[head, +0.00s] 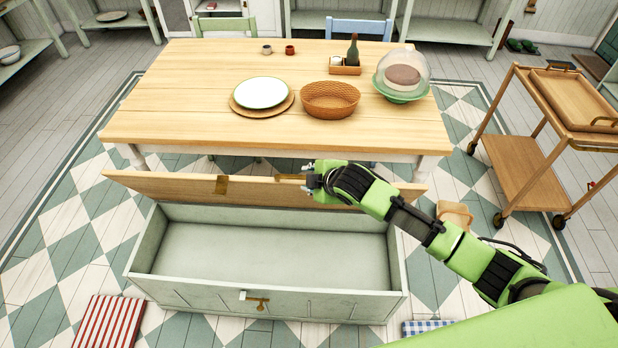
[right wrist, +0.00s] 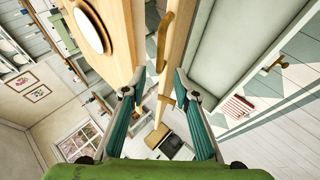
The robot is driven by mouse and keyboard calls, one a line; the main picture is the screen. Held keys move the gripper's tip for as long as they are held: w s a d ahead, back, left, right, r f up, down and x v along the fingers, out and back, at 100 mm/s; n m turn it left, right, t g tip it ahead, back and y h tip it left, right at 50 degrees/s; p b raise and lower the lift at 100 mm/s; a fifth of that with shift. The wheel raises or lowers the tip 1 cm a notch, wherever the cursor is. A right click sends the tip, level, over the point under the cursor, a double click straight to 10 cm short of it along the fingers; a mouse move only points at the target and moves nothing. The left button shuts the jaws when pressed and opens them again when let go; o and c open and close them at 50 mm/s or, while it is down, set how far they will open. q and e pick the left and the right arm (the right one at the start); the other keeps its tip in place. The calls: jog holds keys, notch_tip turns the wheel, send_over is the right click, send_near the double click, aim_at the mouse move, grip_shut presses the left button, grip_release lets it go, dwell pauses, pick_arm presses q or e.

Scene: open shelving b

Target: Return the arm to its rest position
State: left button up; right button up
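My right arm reaches in from the lower right of the head view. Its gripper (head: 312,180) is at the upper edge of the wooden lid (head: 150,186) of a pale green chest (head: 270,302), close to a brass fitting (head: 290,178). In the right wrist view the two fingers of my right gripper (right wrist: 160,82) stand wide apart. The lid's edge (right wrist: 183,45) and a brass handle (right wrist: 175,38) show between and beyond them; I cannot tell whether they touch. The chest is open and its visible inside is empty. My left gripper is not in view.
Behind the lid stands a wooden table (head: 190,85) with a plate (head: 261,92), a wicker basket (head: 330,98), a covered cake stand (head: 402,76) and a bottle holder (head: 345,70). A wooden trolley (head: 515,172) is at the right. A striped mat (head: 108,322) lies at lower left.

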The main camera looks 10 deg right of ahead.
dwell(0.4)
jog(key=s+d+f+m+g+h+b, duration=0.1)
jog(key=s+d+f+m, duration=0.2)
jog(key=s+f, duration=0.55)
jog(key=s+d+f+m+g, duration=0.1)
jog(key=s+d+f+m, duration=0.25)
jog(key=f, duration=0.95)
jog(key=s+d+f+m+g+h+b, duration=0.1)
jog(key=s+d+f+m, duration=0.15)
jog(key=s+f, duration=0.65)
jog(key=s+f+m+g, duration=0.1)
jog(key=s+f, duration=0.4)
jog(key=s, duration=0.6)
jog(key=s+d+f+m+g, duration=0.1)
jog(key=s+f+m+g, duration=0.1)
jog(key=s+f, duration=0.4)
jog(key=s+f+m+g+b, duration=0.1)
jog(key=s+f, duration=0.5)
jog(key=s, duration=1)
jog(key=shift+s+d+m+g+h, duration=0.15)
jog(key=shift+s+m+g+h, duration=0.2)
jog(key=shift+m, duration=0.25)
